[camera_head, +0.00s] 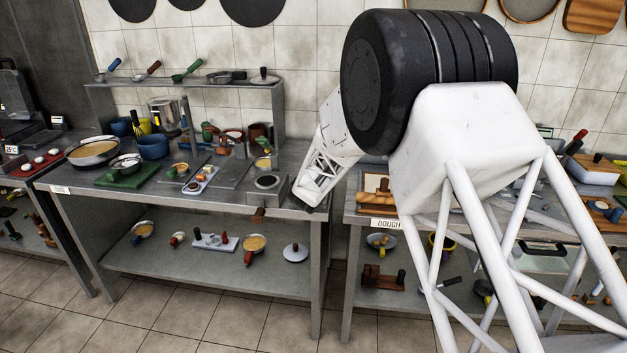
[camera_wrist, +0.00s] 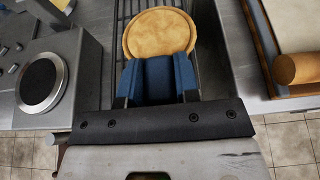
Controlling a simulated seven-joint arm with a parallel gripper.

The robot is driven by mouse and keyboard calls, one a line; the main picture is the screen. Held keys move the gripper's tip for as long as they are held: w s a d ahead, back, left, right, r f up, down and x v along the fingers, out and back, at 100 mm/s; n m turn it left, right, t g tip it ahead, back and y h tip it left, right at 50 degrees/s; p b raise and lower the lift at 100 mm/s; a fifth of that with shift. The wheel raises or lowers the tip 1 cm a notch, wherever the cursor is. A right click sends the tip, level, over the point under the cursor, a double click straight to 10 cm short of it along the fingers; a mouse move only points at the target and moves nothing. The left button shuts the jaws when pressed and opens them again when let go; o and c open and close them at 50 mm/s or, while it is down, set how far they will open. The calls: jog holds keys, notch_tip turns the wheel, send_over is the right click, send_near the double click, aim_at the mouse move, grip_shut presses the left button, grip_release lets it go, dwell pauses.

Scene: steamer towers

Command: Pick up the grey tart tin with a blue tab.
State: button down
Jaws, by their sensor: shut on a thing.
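In the wrist view, a round tart tin with a tan top (camera_wrist: 160,34) sits just beyond the fingertips. Its blue tab (camera_wrist: 158,80) points back toward me, between the jaws. My gripper (camera_wrist: 158,72) is shut on this tab. The tan top covers most of the tin, so its grey wall is hardly seen. In the head view my wrist hangs at the right end of the left bench, near the gap between the benches. The fingers and the tin cannot be made out there.
A grey box with a round dark disc (camera_wrist: 42,84) stands left of the tin. A wooden rolling pin (camera_wrist: 297,68) lies on the right bench. The left bench (camera_head: 230,200) carries pans, a green board (camera_head: 130,175) and several small tins. A shelf (camera_head: 190,265) with more items runs below.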

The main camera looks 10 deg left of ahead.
jog(key=s+d, duration=0.3)
jog(key=s, duration=0.5)
jog(key=shift+r, duration=0.45)
jog(key=shift+s, duration=0.15)
jog(key=c, duration=1.4)
grip_release()
grip_shut()
